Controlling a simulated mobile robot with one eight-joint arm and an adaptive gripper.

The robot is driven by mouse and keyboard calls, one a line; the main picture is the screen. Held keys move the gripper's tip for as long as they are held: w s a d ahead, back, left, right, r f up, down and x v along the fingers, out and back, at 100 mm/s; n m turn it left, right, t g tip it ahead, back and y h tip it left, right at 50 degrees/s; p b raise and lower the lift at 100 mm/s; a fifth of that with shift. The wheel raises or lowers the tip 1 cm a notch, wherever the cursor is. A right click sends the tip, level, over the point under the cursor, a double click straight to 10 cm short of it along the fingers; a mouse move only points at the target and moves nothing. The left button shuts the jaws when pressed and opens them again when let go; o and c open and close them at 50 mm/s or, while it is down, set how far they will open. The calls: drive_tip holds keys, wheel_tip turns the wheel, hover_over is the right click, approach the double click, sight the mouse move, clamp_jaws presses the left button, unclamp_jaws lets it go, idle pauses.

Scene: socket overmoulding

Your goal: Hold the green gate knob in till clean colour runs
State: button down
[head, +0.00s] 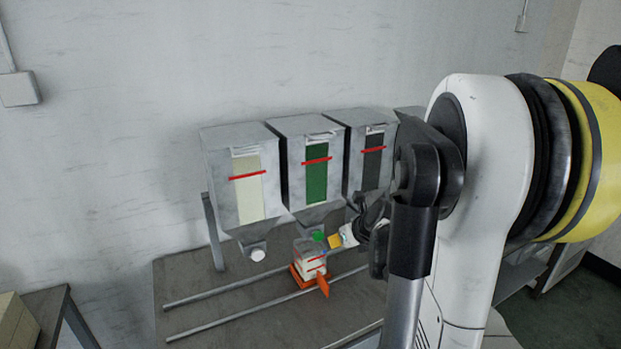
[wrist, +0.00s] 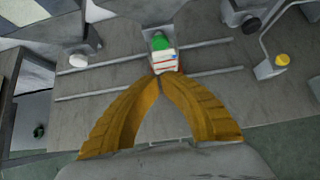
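The green gate knob (head: 319,236) sits at the outlet under the middle hopper (head: 296,188), which has a green window. My gripper (head: 335,241) is at its right in the head view, with yellow fingertips close to the knob; I cannot tell whether they press it. In the wrist view the fingertips (wrist: 158,77) come together, with nothing seen between them, and point towards the green (wrist: 161,43) of the knob. A clear cup (head: 309,262) with pale contents and a red line stands below the outlet on an orange holder (head: 323,284). Running material cannot be made out.
A cream-window hopper (head: 220,180) with a white knob (head: 257,255) stands left, and a dark-window hopper (head: 357,158) right. Two rails (head: 240,284) run along the bench (head: 190,268). The wrist view shows a yellow knob (wrist: 282,60) at the right.

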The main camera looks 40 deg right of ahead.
drive_tip(key=shift+f, duration=0.1)
drive_tip(key=s+t+b, duration=0.1)
drive_tip(key=b, duration=0.1)
drive_tip(key=s+f+t+b, duration=0.1)
drive_tip(key=b, duration=0.1)
drive_tip(key=s+f+b, duration=0.1)
drive_tip(key=b, duration=0.1)
drive_tip(key=shift+s+a+f+t+h, duration=0.1)
drive_tip(key=shift+s+a+t+h, duration=0.05)
drive_tip(key=shift+a+t+h, duration=0.2)
drive_tip(key=shift+f, duration=0.1)
drive_tip(key=b, duration=0.4)
approach(318, 236)
drive_tip(key=w+f, duration=0.5)
drive_tip(key=f, duration=0.1)
drive_tip(key=shift+w+d+b, duration=0.3)
drive_tip(key=shift+w+d, duration=0.3)
